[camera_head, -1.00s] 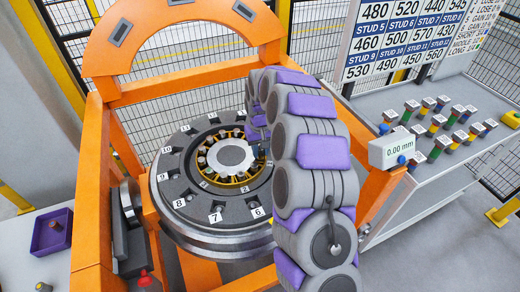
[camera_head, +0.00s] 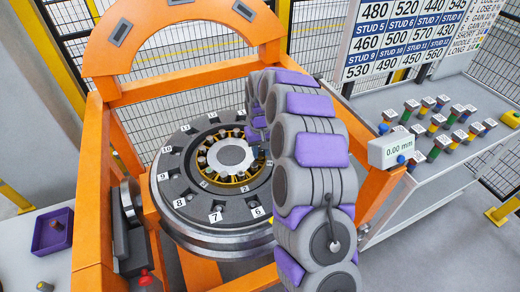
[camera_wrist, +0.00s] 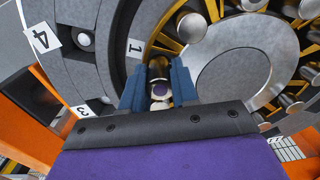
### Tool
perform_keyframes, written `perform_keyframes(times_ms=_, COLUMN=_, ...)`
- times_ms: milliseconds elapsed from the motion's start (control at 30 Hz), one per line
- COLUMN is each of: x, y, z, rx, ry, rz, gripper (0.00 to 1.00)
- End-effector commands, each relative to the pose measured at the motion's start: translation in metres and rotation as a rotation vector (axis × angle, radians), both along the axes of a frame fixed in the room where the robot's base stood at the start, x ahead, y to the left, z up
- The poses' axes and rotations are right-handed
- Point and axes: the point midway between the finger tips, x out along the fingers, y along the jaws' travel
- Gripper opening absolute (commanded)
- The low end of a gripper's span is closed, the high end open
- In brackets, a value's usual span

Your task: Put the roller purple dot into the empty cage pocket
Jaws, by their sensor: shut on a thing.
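My gripper (camera_wrist: 159,92) has its two blue fingers closed on a small metal roller (camera_wrist: 160,91), whose near end shows a purplish centre in a pale ring. In the wrist view the roller lies at the yellow cage (camera_wrist: 190,30), close to the label 1. I cannot tell whether it is inside a pocket or just above it. The cage (camera_head: 240,182) also shows in the head view as a yellow ring with several rollers around a pale round hub (camera_head: 231,155). My arm hides the right side of the cage there, and the gripper is mostly hidden.
A dark wheel with numbered studs (camera_head: 215,218) surrounds the cage inside an orange gantry (camera_head: 90,190). A purple tray (camera_head: 66,225) with a small part stands at left. At right are a 0.00 mm gauge (camera_head: 398,150) and a bench with several coloured studs (camera_head: 437,122).

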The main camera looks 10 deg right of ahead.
Motion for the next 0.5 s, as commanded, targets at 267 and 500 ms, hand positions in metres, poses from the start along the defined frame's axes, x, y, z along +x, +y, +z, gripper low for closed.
perform_keyframes(times_ms=267, x=0.0003, y=-0.0002, z=0.0005, rx=0.0, ry=0.001, rz=0.0, gripper=0.0)
perform_keyframes(times_ms=500, x=-0.0001, y=-0.0001, z=0.005, rx=0.001, ry=0.0, rz=-0.001, gripper=0.0)
